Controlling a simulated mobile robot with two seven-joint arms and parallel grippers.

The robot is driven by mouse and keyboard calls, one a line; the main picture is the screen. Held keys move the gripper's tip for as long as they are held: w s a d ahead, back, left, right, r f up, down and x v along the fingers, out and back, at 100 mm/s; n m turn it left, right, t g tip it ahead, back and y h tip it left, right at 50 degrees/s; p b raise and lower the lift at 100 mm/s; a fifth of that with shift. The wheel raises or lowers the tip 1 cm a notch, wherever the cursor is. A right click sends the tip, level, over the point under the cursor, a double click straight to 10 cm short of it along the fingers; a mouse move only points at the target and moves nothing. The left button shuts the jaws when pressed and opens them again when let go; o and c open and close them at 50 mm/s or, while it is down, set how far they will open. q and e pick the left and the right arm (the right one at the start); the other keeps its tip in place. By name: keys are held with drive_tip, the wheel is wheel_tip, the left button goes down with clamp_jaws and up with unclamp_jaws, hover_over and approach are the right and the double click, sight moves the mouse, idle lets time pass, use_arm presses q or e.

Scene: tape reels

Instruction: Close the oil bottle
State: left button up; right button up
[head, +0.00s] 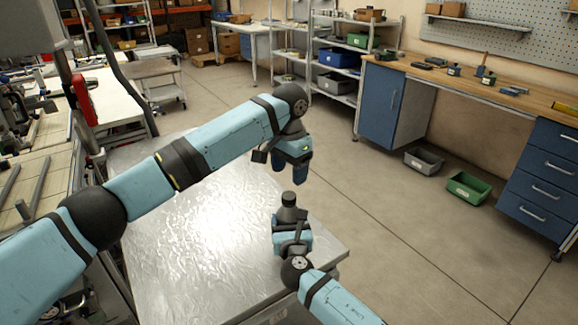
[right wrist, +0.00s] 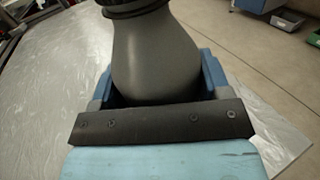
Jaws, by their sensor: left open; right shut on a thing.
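The oil bottle (head: 290,213) is dark grey with a black top (head: 288,198), and stands upright at the right part of the metal-topped table. My right gripper (head: 291,232) is shut around its body; in the right wrist view the grey bottle (right wrist: 155,55) sits between the blue fingers. A dark ring (right wrist: 135,8) shows at its neck, and the top is cut off there, so I cannot tell how the cap sits. My left gripper (head: 289,172) is open, pointing down just above the bottle top, apart from it. I see nothing between its fingers.
The shiny metal table (head: 205,225) is bare left of the bottle. A grey bin (head: 423,160) and a green bin (head: 468,186) stand on the floor beneath a wooden workbench (head: 480,88). A shelf rack (head: 340,60) stands behind.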

sight(289, 195)
use_arm(q)
drive_tip(key=n, duration=0.6)
drive_tip(key=shift+r, duration=0.25)
drive_tip(key=n, duration=0.5)
drive_tip(key=shift+r, duration=0.2)
drive_tip(key=shift+f, duration=4.05)
